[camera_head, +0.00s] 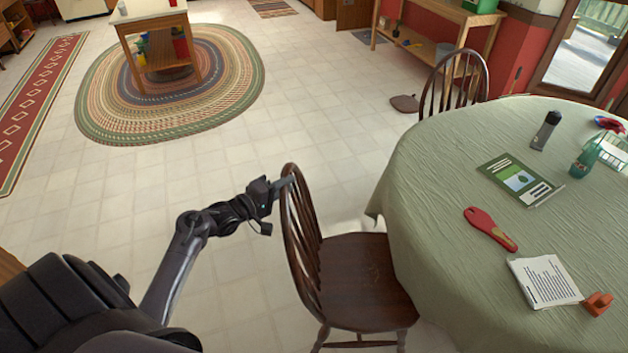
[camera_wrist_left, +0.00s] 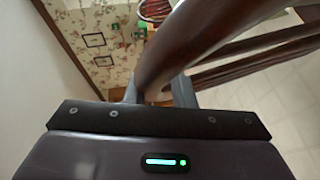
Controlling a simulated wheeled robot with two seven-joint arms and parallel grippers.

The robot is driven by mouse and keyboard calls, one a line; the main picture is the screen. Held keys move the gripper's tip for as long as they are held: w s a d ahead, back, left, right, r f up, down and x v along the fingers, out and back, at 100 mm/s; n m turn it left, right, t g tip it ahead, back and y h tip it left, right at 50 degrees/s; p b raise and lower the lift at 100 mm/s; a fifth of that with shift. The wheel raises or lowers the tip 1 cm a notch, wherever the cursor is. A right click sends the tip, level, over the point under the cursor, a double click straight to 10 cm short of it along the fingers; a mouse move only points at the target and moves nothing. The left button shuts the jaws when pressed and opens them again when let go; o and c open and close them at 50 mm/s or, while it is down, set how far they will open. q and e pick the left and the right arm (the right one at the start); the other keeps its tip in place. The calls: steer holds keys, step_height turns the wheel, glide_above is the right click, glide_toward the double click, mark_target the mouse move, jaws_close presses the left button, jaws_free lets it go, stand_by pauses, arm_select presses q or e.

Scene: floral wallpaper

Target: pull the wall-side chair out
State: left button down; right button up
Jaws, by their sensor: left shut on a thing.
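A dark brown wooden chair (camera_head: 365,283) with a spindled back stands at the near left edge of the round table, its seat partly under the green cloth. My left gripper (camera_head: 287,182) is shut on the top of its curved back rail. In the left wrist view the rail (camera_wrist_left: 185,45) passes between the two fingers of the left gripper (camera_wrist_left: 157,92). A second dark spindled chair (camera_head: 455,80) stands at the far side of the table, nearer the red wall; no gripper touches it. My right gripper is not in view.
The round table (camera_head: 430,190) carries a dark bottle, a green booklet, a red-handled object and papers. Tiled floor (camera_head: 210,165) is open left of the held chair. Further off are a braided rug (camera_head: 100,105), a small wooden table (camera_head: 150,25) and a shelf unit (camera_head: 430,42).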

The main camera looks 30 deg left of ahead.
arm_select(q)
steer(key=s+a, duration=0.2)
steer(key=a, duration=0.2)
steer(key=shift+s+a+f, duration=0.1)
steer(key=shift+s+a, duration=0.15)
steer(key=shift+s, duration=0.15)
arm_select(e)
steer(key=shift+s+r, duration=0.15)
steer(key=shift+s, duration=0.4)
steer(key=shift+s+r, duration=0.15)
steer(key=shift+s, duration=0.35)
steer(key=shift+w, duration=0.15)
arm_select(q)
steer(key=c, duration=1.2)
jaws_free()
steer(key=shift+c, duration=0.2)
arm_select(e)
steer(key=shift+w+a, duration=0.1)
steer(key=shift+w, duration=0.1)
arm_select(q)
steer(key=v, duration=0.8)
steer(key=shift+b, duration=0.4)
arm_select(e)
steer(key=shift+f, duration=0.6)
arm_select(q)
steer(key=shift+w, duration=0.1)
